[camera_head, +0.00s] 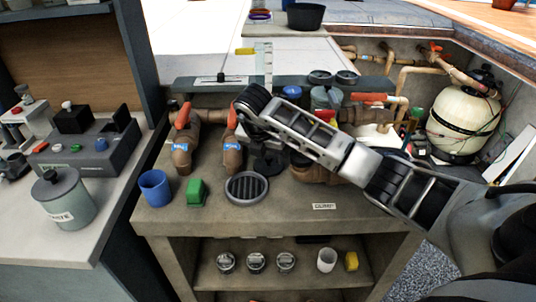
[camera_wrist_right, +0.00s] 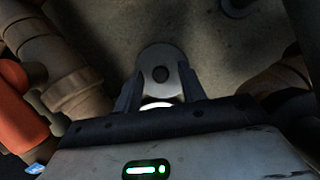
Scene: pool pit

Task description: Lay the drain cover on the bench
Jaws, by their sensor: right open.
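A dark round slatted disc with a grey rim (camera_head: 246,188), which looks like the drain cover, lies flat on the concrete bench (camera_head: 270,218) near its front edge. My right gripper (camera_head: 267,166) points down just behind the disc, close to it; from the head I cannot tell whether they touch. In the right wrist view its fingers (camera_wrist_right: 160,95) stand open around a pale rounded piece with a dark hole (camera_wrist_right: 160,60). I cannot tell what that piece is or whether the fingers touch it. My left gripper is not in view.
A blue cup (camera_head: 155,187) and a green block (camera_head: 196,192) stand left of the disc. Brown pipes with orange-handled valves (camera_head: 181,145) stand behind. A small label plate (camera_head: 324,206) lies right, with bare bench around it. A shelf below holds several small items.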

